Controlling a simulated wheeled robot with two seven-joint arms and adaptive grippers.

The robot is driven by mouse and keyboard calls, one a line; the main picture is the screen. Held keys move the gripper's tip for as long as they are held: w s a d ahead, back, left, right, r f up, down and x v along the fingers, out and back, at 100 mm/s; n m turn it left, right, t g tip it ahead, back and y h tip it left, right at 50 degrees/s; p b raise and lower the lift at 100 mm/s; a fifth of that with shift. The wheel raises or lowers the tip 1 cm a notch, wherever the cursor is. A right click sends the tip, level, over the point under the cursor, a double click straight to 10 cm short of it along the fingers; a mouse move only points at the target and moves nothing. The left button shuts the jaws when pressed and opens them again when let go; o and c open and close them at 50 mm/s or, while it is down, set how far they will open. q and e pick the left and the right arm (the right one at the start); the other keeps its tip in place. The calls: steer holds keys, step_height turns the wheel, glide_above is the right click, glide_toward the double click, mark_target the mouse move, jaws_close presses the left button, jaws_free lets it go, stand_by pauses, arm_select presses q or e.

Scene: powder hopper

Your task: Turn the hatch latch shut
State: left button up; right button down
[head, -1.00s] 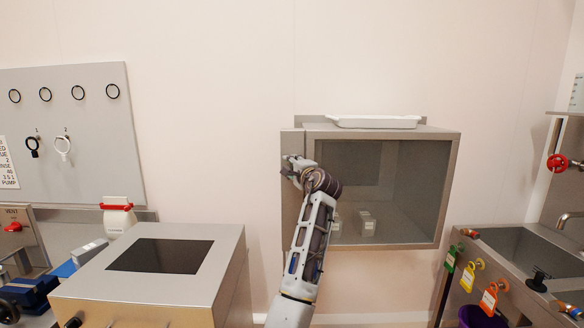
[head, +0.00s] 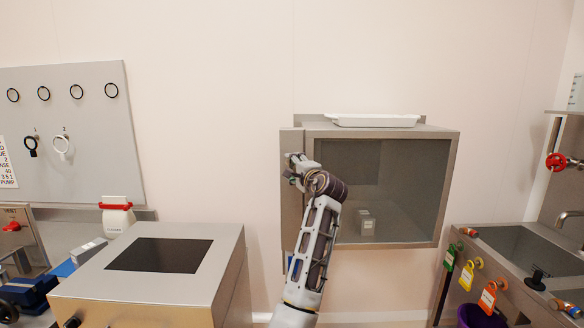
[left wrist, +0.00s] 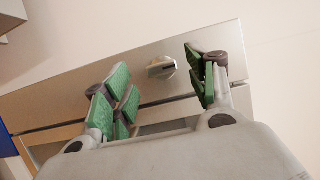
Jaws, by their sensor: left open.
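The hatch (head: 448,185) is a steel-framed box on the wall with a dark window. Its latch (left wrist: 161,67) is a small silver knob on the steel frame strip, seen in the left wrist view. My left gripper (head: 296,168) is at the left side of the hatch frame and hides the latch in the head view. In the left wrist view my left gripper (left wrist: 158,76) is open, with green-padded fingers to either side of the latch. The pads look apart from the knob; I cannot tell how deep it sits between them. My right gripper is not in view.
A white tray (head: 372,120) lies on top of the hatch. A small grey block (head: 367,223) shows behind the window. A steel cabinet (head: 236,262) stands below left, and a sink unit (head: 512,246) with hanging tags is at the right.

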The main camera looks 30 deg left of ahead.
arm_select(q)
steer(key=v, duration=0.9)
steer(key=shift+d, duration=0.1)
stand_by(0.5)
